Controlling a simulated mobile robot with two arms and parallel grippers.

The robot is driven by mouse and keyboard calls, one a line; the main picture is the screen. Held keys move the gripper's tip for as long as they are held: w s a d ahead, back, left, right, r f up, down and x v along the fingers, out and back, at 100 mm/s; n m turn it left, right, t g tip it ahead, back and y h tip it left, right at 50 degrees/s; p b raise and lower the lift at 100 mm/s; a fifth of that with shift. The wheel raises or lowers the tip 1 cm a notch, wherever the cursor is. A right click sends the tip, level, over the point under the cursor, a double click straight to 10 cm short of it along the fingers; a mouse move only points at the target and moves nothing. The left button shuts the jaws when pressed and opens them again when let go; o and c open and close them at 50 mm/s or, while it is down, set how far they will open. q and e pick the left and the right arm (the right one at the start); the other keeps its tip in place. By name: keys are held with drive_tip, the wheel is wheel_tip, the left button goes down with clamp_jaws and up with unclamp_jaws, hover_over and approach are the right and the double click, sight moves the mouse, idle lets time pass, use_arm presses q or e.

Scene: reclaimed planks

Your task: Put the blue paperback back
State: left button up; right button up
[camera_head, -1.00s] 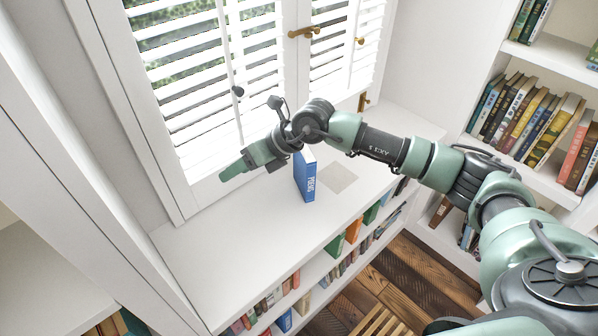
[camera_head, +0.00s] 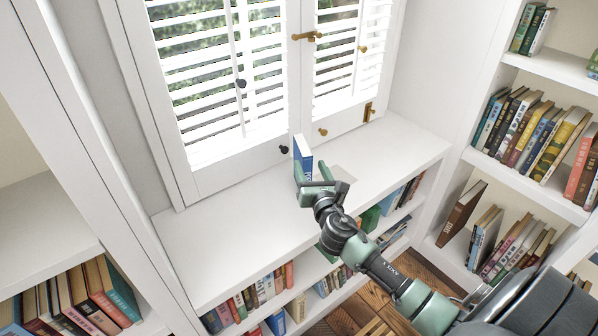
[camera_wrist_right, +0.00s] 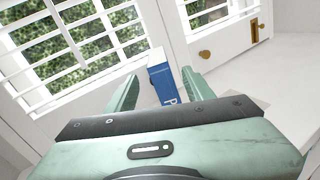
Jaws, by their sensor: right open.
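The blue paperback (camera_head: 303,155) stands upright on the white window-seat top (camera_head: 225,230), close to the shutters. Its white edge and blue cover show in the head view, and its lower part is hidden behind my right gripper. My right gripper (camera_head: 318,178) is open in front of the book. In the right wrist view the blue paperback (camera_wrist_right: 162,82) stands between the two green fingers of my right gripper (camera_wrist_right: 160,92), nearer the right finger. I cannot tell whether either finger touches it. My left gripper is not in view.
White shutters (camera_head: 215,75) with brass and dark knobs rise behind the book. Shelves with several books (camera_head: 535,125) stand at the right, and more books (camera_head: 80,295) at lower left. A beige square (camera_head: 343,174) lies right of the book. The left part of the top is clear.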

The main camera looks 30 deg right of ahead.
sight(298, 135)
drive_tip(key=shift+w+d+r+n+t, duration=0.1)
drive_tip(key=shift+w+d+n+t, duration=0.1)
drive_tip(key=shift+w+n, duration=0.25)
drive_tip(key=shift+w+d+r+n+t, duration=0.15)
drive_tip(key=shift+w+n, duration=0.15)
drive_tip(key=shift+n, duration=0.25)
drive_tip(key=shift+w+d, duration=0.15)
drive_tip(key=shift+w, duration=0.2)
drive_tip(key=x, duration=0.7)
drive_tip(key=shift+r, duration=0.15)
drive_tip(key=shift+s, duration=0.1)
clamp_jaws()
drive_tip(key=shift+r, duration=0.1)
